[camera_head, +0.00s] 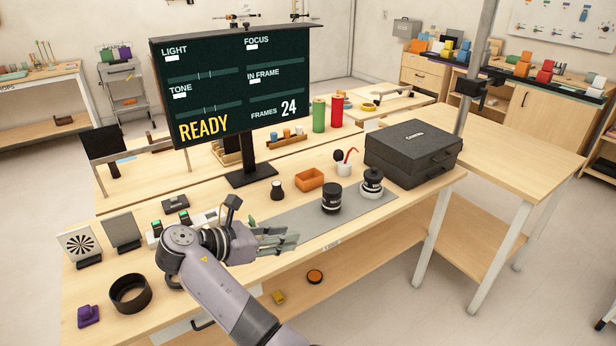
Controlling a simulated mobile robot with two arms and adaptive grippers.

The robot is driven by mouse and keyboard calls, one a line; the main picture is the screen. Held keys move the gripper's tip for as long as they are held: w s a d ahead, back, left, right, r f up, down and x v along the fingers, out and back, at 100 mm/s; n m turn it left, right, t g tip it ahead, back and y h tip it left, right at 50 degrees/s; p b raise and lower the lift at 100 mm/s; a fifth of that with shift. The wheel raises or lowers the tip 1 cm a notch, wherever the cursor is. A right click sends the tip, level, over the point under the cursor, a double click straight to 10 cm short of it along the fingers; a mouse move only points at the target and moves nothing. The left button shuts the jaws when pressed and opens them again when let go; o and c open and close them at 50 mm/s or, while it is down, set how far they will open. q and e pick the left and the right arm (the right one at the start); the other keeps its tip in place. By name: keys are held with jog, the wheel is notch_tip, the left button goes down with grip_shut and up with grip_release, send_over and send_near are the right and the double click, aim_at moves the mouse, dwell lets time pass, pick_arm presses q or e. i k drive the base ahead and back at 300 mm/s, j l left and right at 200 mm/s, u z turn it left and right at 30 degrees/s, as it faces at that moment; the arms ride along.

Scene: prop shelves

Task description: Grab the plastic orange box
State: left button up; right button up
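The orange plastic box (309,179) is a small open-topped tray on the wooden workbench, right of the monitor stand's base. It looks empty.
On the grey mat (290,224) stand a dark lens (331,198) and another lens (372,184). A white cup (344,169), a small black object (277,190), a black case (414,152) and the monitor (232,88) surround the box.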

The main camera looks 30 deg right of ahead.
aim_at(308, 180)
jog(key=i+l, duration=0.2)
jog(key=i, duration=0.2)
jog(key=i+l, duration=0.25)
jog(key=i, duration=0.15)
jog(key=i+l, duration=0.2)
jog(key=i, duration=0.2)
